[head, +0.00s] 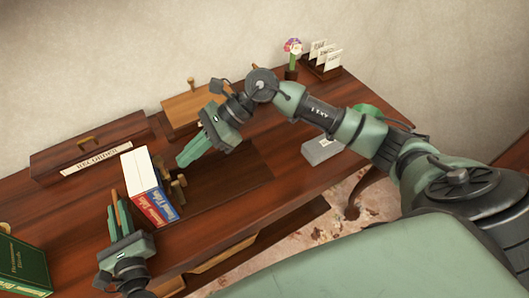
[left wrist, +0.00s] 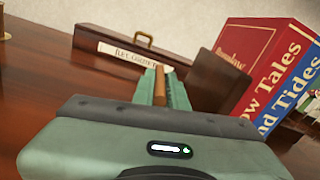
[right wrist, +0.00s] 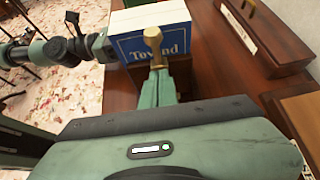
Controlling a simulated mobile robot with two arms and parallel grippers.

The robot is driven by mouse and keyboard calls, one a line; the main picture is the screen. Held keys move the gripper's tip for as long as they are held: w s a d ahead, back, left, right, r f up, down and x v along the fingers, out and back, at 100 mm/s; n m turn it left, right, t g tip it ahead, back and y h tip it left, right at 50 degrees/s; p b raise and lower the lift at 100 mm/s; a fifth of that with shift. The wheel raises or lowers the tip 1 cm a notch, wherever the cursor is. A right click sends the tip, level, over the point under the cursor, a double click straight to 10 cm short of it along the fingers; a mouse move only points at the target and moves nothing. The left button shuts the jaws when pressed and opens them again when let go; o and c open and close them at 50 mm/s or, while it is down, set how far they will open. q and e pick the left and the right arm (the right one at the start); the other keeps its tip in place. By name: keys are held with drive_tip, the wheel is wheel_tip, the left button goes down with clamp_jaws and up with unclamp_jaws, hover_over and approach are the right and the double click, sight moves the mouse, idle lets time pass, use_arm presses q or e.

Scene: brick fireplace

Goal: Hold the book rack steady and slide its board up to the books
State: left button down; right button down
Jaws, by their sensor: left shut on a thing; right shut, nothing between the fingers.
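The book rack holds a red book (head: 140,195) and a blue book (head: 160,188) upright side by side on the desk. The rack's dark end panel (left wrist: 216,80) stands beside the red book in the left wrist view. The board (right wrist: 181,72) with a brass knob (right wrist: 153,38) stands on the blue book's side; any gap to the book is unclear. My left gripper (head: 116,205) is shut on a brown wooden part of the rack (left wrist: 160,85), left of the books. My right gripper (head: 182,160) is shut and empty, above the desk near the knob.
A long wooden box with a label (head: 95,160) lies behind the books. A lighter wooden box (head: 198,105), flower vase (head: 292,62), card holder (head: 322,62) and grey box (head: 320,150) stand further right. A green book (head: 22,265) is at front left. Desk right of the rack is clear.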

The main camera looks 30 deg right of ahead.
drive_tip(key=shift+d+r, duration=0.4)
drive_tip(key=shift+r, duration=0.1)
drive_tip(key=v, duration=0.8)
use_arm(q)
drive_tip(key=c, duration=1.3)
unclamp_jaws()
drive_tip(key=shift+c, duration=0.2)
